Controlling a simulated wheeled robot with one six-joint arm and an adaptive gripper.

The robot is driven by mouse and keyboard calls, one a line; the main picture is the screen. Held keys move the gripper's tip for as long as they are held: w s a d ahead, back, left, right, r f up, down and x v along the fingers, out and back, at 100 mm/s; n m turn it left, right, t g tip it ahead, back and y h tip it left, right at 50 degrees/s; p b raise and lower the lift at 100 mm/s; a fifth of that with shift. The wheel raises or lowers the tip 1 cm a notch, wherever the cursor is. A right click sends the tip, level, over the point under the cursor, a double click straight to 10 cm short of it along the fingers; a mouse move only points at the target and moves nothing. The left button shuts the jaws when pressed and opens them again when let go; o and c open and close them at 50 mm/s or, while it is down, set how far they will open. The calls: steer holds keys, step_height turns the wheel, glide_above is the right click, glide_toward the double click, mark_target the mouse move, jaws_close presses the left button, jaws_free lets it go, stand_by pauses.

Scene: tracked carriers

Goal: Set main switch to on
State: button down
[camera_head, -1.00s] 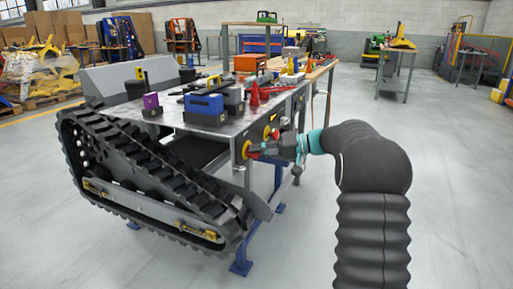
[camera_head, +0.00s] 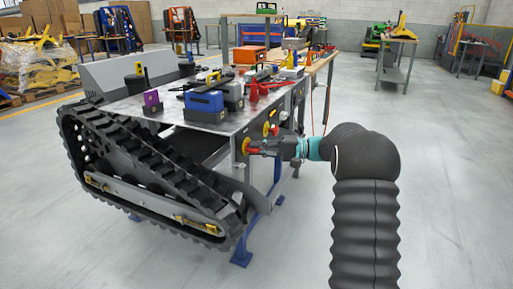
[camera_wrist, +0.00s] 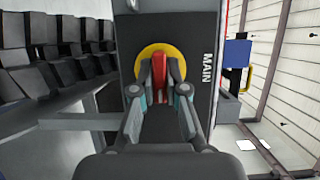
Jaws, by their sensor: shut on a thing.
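The main switch is a red handle (camera_wrist: 168,68) on a round yellow disc (camera_wrist: 144,62), mounted on a dark panel marked MAIN. In the wrist view the handle points up and down the picture. My gripper (camera_wrist: 168,82) is shut on the red handle, with one finger on each side. In the head view my gripper (camera_head: 258,149) is at the lower, nearer yellow disc (camera_head: 246,146) on the end face of the tracked carrier. The fingers hide part of the handle and disc.
A second yellow disc with a red handle (camera_head: 272,129) sits just beyond on the same face. The carrier's track (camera_head: 150,170) lies to the left. A blue box (camera_head: 204,102) and other items stand on its top plate.

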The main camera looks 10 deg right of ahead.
steer(key=shift+w+d+r, duration=0.1)
steer(key=c, duration=1.3)
jaws_free()
steer(key=shift+d, duration=0.1)
steer(key=shift+o, duration=0.5)
steer(key=v, duration=1.2)
